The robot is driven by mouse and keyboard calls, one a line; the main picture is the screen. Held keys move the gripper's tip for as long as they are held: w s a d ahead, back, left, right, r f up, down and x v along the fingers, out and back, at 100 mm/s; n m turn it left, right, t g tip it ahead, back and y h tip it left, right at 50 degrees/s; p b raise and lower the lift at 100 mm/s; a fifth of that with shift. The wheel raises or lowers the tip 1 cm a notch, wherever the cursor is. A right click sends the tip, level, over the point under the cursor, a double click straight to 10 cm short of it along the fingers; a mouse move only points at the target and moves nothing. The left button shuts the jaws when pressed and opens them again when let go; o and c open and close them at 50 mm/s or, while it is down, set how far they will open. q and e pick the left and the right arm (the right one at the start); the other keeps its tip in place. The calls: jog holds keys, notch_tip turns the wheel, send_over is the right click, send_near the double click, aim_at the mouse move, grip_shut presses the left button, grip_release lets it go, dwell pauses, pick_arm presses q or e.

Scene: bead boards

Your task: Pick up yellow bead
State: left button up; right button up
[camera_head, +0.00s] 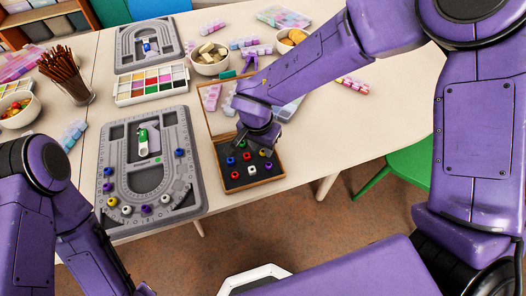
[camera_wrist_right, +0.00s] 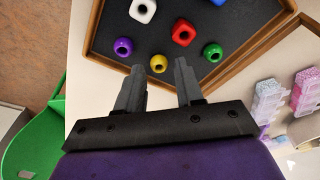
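A yellow bead (camera_wrist_right: 160,64) lies on the dark floor of a wooden tray (camera_wrist_right: 104,48), close to the tray's near edge in the right wrist view. My right gripper (camera_wrist_right: 160,68) is open, and its fingertips appear on either side of the yellow bead. I cannot tell whether they touch it. In the head view my right gripper hangs over the far part of the wooden tray (camera_head: 256,188) and hides some of it. Another yellow bead (camera_head: 112,201) sits on the grey bead board (camera_head: 185,200). My left arm shows at lower left, its gripper out of frame.
Close to the yellow bead are a purple bead (camera_wrist_right: 123,46), a green bead (camera_wrist_right: 212,52) and a red bead (camera_wrist_right: 183,34). A white bead (camera_wrist_right: 143,10) lies farther in.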

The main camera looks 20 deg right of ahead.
jog(key=shift+d+f, duration=0.1)
jog(key=shift+f, duration=0.75)
grip_shut()
